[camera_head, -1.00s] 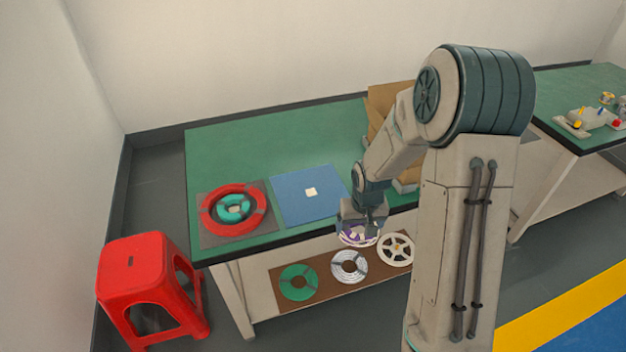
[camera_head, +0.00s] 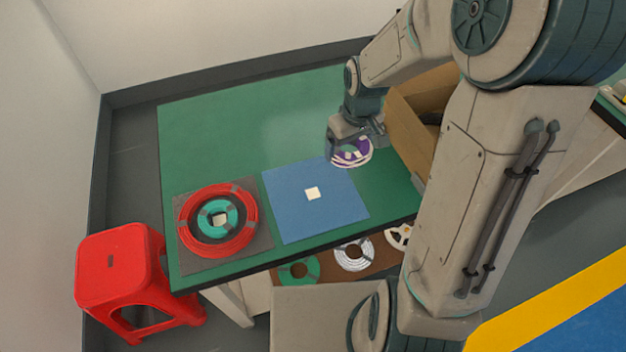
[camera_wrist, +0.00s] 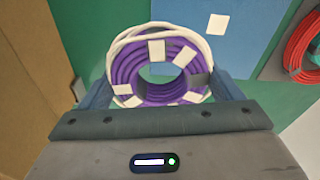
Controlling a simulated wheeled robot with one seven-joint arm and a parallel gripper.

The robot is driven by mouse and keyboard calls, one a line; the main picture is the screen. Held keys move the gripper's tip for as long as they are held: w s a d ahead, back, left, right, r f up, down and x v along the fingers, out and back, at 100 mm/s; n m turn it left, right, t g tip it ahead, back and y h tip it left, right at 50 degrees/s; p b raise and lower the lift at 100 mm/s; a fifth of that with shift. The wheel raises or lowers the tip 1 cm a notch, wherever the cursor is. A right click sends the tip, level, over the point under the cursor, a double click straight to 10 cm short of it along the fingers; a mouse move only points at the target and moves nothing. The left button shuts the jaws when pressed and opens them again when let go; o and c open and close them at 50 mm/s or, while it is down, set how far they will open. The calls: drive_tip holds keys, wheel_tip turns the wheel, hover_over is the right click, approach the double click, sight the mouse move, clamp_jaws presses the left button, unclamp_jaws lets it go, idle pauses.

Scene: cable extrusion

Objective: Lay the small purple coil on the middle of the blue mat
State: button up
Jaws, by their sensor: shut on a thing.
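The small purple coil (camera_wrist: 132,68) is held in my gripper (camera_wrist: 160,95), which is shut on it. White cable or a white ring runs around its outer edge, and pale tape pieces sit on it. In the head view the purple coil (camera_head: 352,153) hangs under my gripper (camera_head: 350,148), by the back right corner of the blue mat. The blue mat (camera_head: 290,215) lies flat on the green table with a small white square (camera_head: 312,193) near its middle. In the wrist view the blue mat (camera_wrist: 185,28) shows beyond the coil.
A red coil (camera_head: 183,222) surrounds a teal coil (camera_head: 206,217) on a grey mat (camera_head: 250,256) to the left. A cardboard box (camera_head: 415,120) stands right of my gripper. Several reels lie on a lower shelf. A red stool (camera_head: 110,260) stands left. The table's back is clear.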

hover_over(312, 192)
drive_tip(key=f, duration=0.4)
drive_tip(key=f+b, duration=0.1)
drive_tip(key=f, duration=0.1)
drive_tip(key=shift+s+d, duration=0.1)
drive_tip(key=shift+s, duration=0.15)
drive_tip(key=shift+f, duration=1.85)
drive_tip(key=shift+f+b, duration=0.2)
drive_tip(key=shift+b, duration=0.2)
drive_tip(key=o, duration=0.9)
drive_tip(key=shift+c, duration=0.2)
drive_tip(key=shift+r, duration=0.1)
